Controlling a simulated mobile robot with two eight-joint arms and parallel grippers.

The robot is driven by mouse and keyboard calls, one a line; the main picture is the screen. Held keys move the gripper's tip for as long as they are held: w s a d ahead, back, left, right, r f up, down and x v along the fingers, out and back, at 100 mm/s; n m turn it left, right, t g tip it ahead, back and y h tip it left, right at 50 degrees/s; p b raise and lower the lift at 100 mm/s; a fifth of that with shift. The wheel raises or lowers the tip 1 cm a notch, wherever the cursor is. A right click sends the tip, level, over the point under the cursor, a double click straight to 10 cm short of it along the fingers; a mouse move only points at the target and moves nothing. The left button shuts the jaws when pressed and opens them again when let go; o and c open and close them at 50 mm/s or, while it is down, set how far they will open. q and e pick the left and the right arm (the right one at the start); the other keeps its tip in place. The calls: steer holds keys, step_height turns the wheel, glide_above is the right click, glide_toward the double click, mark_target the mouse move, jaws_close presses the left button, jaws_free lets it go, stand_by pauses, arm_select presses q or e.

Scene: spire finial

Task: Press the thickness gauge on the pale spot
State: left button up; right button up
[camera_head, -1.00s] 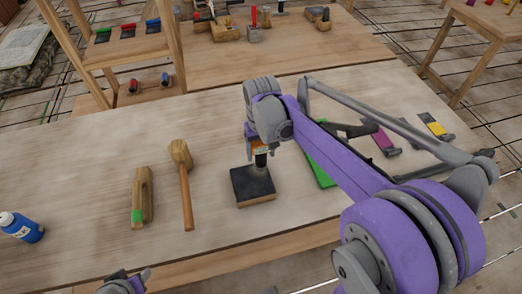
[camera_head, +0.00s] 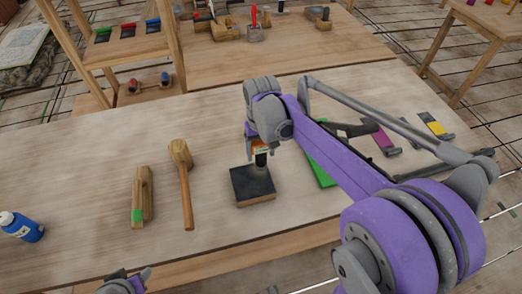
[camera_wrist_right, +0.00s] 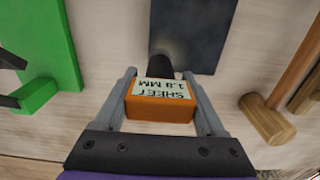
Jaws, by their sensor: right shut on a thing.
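My right gripper (camera_wrist_right: 165,105) is shut on the orange thickness gauge (camera_wrist_right: 158,115), with a finger on each side of it. The gauge's label or display reads "SHEET 1.8 MM". Its black probe (camera_wrist_right: 161,66) points at the dark plate (camera_wrist_right: 192,25), over a faint paler patch (camera_wrist_right: 172,45) near the plate's edge. In the head view the probe (camera_head: 261,160) stands upright at the plate's (camera_head: 250,186) far right part and appears to touch it. The plate lies on a wooden block. My left gripper (camera_head: 125,284) shows only partly at the bottom edge.
A mallet (camera_head: 184,180) and a wooden tool with a green end (camera_head: 142,197) lie left of the plate. A green object (camera_head: 322,166) lies right of the plate, partly behind my arm.

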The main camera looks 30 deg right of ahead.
mark_target(260, 142)
steer(key=shift+r+p, duration=1.45)
steer(key=shift+r, duration=1.05)
arm_select(q)
steer(key=r, duration=0.2)
steer(key=w+r, duration=0.1)
steer(key=shift+w+r, duration=0.2)
steer(key=shift+r, duration=0.2)
arm_select(e)
steer(key=shift+w, duration=0.1)
arm_select(q)
steer(key=shift+s, duration=0.1)
arm_select(e)
steer(key=shift+a, duration=0.1)
